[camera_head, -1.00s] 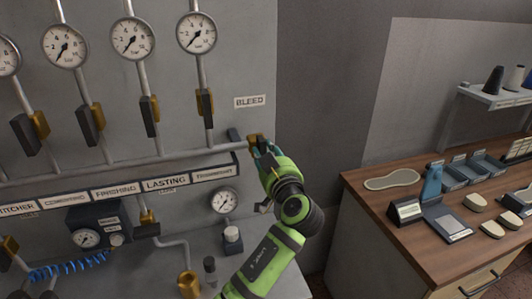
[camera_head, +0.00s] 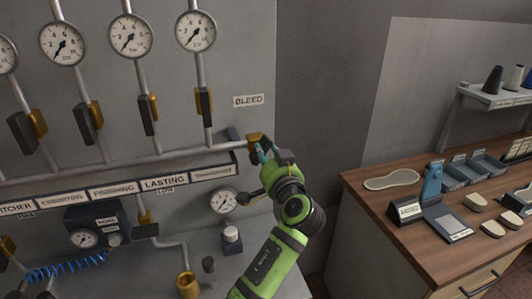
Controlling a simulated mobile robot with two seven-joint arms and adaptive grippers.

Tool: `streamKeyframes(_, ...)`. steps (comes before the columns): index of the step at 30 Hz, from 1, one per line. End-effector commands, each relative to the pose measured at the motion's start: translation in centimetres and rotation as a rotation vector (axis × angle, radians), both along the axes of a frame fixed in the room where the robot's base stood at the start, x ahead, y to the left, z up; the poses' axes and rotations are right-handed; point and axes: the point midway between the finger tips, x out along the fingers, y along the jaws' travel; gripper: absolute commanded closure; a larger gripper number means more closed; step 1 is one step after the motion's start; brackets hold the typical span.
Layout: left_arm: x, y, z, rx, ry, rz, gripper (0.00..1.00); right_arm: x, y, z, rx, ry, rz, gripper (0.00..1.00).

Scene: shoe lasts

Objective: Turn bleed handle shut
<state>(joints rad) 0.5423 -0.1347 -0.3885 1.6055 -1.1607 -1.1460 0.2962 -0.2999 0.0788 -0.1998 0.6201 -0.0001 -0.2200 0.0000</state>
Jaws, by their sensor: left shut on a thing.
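The brass bleed valve (camera_head: 255,138) sits at the right end of the horizontal pipe on the grey wall panel, just below the BLEED label (camera_head: 248,101). My left gripper (camera_head: 264,151) is at this valve, its teal fingertips closed on the bleed handle. The fingers and wrist hide most of the handle, so its exact angle is hard to read. A dark block (camera_head: 285,157) shows beside the fingers; I cannot tell whether it is part of the handle or of the gripper. My right gripper is not in view.
Several similar valves with dark handles (camera_head: 87,121) hang under round gauges to the left. A small gauge (camera_head: 223,200) and a white-topped knob (camera_head: 231,235) are below the pipe, close to my forearm. A wooden bench (camera_head: 400,240) with trays stands at right.

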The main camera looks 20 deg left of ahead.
Motion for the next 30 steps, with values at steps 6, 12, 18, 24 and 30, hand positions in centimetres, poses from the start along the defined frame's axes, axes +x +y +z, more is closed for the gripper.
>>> streamKeyframes(6,0.0,0.0,0.0,0.17,0.114,-0.001,1.0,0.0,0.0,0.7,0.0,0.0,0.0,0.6)
streamKeyframes(12,0.0,-0.1,-0.1,0.33,0.221,0.0,1.0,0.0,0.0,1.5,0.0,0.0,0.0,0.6)
streamKeyframes(18,0.0,0.0,-0.2,0.485,0.324,-0.001,1.0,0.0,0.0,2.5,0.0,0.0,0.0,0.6)
streamKeyframes(24,0.0,0.0,-0.3,0.618,0.415,-0.001,1.0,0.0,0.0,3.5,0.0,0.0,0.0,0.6)
streamKeyframes(30,0.0,0.0,-0.5,0.715,0.48,0.0,1.0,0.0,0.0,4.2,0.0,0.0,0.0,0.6)
